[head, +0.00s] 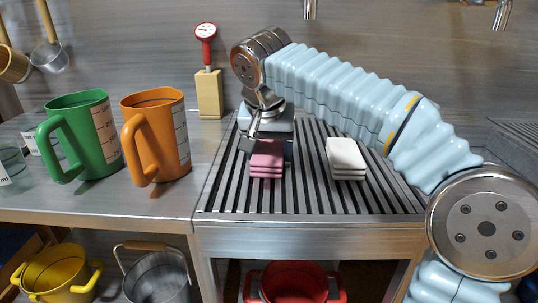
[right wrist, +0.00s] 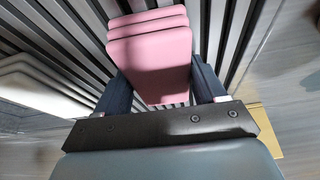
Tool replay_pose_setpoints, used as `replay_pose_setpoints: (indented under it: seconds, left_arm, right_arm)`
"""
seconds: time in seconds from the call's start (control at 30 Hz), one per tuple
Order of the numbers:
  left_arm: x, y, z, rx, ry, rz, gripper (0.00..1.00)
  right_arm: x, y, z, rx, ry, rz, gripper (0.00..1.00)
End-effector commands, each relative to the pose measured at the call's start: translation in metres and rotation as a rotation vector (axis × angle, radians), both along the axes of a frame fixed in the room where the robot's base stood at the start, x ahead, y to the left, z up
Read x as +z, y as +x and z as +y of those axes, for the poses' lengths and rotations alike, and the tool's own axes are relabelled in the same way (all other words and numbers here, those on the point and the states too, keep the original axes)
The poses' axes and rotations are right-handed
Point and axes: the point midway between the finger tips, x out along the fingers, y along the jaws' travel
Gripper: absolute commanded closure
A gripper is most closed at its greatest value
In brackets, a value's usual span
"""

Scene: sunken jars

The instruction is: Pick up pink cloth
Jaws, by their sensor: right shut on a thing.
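The pink cloth (head: 267,158) is a folded, layered stack on the slatted metal rack, left of the white cloth. My right gripper (head: 266,147) reaches down over it from behind. In the right wrist view the pink cloth (right wrist: 150,55) lies between the two dark fingers of the gripper (right wrist: 157,90), which are shut on it. The cloth appears at rack level; I cannot tell whether it is lifted clear of the slats. My left gripper is not in view.
A folded white cloth (head: 345,158) lies on the rack (head: 310,203) to the right. An orange jug (head: 170,130) and a green jug (head: 98,125) stand on the left counter. A thermometer in a wooden block (head: 209,95) stands behind. The rack's front is clear.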

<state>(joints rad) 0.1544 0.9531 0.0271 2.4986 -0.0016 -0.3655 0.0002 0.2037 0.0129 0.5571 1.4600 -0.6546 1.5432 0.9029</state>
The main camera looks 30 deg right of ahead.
Motion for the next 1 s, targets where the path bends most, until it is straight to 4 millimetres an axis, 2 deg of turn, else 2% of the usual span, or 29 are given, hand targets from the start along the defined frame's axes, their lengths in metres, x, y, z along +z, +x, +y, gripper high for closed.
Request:
replay_pose_setpoints:
  seconds: [0.07,0.37,0.47,0.57,0.83,1.0]
  left_arm:
    - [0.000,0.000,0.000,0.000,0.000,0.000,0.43]
    - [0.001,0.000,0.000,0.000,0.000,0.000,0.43]
    - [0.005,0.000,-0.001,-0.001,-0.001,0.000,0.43]
    - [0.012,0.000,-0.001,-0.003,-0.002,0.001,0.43]
    - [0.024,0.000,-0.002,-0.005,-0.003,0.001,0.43]
    - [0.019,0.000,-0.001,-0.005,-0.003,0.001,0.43]
  right_arm:
    - [0.000,0.000,0.000,0.000,0.000,0.000,0.61]
    - [0.004,0.000,0.000,0.000,-0.001,-0.001,0.61]
    - [0.012,0.001,0.000,0.001,0.001,-0.002,0.61]
    - [0.032,0.001,0.001,0.001,0.003,-0.003,0.61]
    - [0.097,-0.047,-0.022,-0.002,0.002,-0.006,0.61]
    - [0.112,-0.089,-0.041,-0.004,0.001,-0.004,0.61]
